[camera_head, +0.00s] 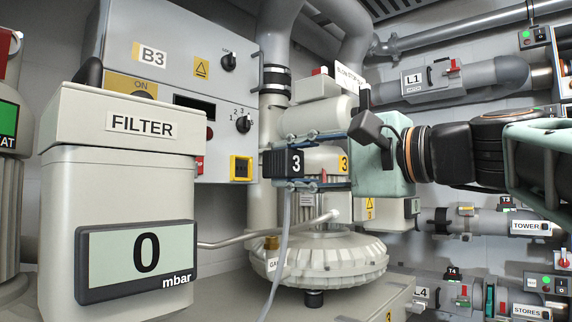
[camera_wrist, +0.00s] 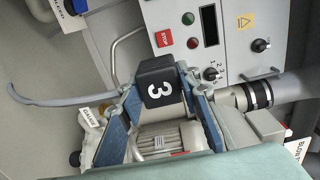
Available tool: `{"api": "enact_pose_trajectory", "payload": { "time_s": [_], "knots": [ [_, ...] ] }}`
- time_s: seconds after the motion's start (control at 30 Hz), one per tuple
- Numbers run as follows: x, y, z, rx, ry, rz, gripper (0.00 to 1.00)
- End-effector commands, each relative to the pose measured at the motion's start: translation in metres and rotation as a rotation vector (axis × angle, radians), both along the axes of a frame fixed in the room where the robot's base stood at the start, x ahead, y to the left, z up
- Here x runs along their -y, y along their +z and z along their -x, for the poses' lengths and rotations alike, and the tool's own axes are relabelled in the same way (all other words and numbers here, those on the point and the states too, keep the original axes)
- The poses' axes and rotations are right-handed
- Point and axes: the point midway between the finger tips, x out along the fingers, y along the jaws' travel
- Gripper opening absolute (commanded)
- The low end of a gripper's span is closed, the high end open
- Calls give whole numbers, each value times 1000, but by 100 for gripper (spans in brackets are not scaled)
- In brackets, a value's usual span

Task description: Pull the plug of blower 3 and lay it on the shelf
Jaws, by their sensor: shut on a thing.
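The black plug marked 3 (camera_head: 288,163) is between the fingertips of my gripper (camera_head: 297,162), which is shut on it. In the wrist view the plug (camera_wrist: 160,86) sits between the two blue-padded fingers. A grey cable (camera_head: 279,245) hangs down from the plug. Blower 3 (camera_head: 318,258), a pale ribbed machine with a yellow 3 label, stands just behind and below the gripper. My fingers overlap its motor in the picture, so I cannot tell whether the plug is touching a socket. A pale flat surface (camera_head: 354,296) lies below the blower; I cannot tell whether it is the shelf.
A filter box (camera_head: 120,180) with a display reading 0 mbar stands at the left front. The B3 control panel (camera_head: 150,50) is behind it. Pipes and a valve marked L1 (camera_head: 412,80) are at the upper right. A thin metal pipe (camera_head: 235,243) runs below the plug.

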Motion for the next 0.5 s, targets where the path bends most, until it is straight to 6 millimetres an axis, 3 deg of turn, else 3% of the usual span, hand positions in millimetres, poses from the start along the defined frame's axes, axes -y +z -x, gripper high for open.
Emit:
{"api": "enact_pose_trajectory", "payload": {
  "time_s": [0.5],
  "knots": [
    [0, -39, 1, 4, 1, -1, 0]
  ]
}}
